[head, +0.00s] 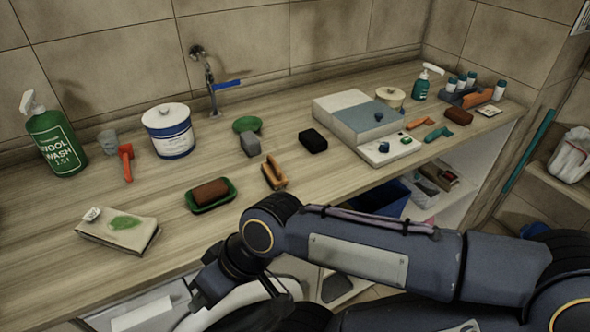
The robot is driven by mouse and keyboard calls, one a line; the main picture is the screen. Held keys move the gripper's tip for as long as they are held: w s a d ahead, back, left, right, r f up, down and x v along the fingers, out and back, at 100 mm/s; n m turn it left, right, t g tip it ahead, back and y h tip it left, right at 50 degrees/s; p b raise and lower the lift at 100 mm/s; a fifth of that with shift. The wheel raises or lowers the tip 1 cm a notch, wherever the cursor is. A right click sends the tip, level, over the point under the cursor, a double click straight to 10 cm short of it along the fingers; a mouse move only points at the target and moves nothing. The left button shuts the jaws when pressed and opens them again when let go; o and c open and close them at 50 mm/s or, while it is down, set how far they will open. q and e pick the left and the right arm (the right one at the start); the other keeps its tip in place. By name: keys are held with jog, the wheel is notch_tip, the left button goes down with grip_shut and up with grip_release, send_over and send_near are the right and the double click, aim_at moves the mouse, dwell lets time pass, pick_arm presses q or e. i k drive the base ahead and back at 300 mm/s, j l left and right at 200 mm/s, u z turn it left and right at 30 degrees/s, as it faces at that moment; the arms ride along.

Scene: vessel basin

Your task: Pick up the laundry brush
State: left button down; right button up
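A wooden-brown brush-like piece with a raised handle (274,173) lies on the counter near its front edge. It looks most like the laundry brush, but I cannot be sure. A reddish-brown block (211,191) sits in a green dish (228,197) left of it, and a black block (312,140) lies behind it to the right. My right gripper (200,294) points downward in front of the counter edge, below and left of the wooden piece and apart from it. Its fingers are dark and hard to make out, and I see nothing held. My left gripper is out of view.
A folded cloth (120,230), green wash bottle (56,142), white-blue tub (168,133) and orange-handled tool (126,160) stand at the left. A tap (209,82) rises at the back. A grey-white box (355,116) and small items fill the right. Bare counter lies around the dish.

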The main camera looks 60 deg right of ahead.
aim_at(277, 177)
jog(key=z, duration=2)
jog(key=i+z, duration=0.15)
jog(key=z, duration=0.25)
jog(key=i+z, duration=0.2)
jog(key=z, duration=0.2)
jog(key=i+z, duration=0.2)
jog(key=z, duration=0.2)
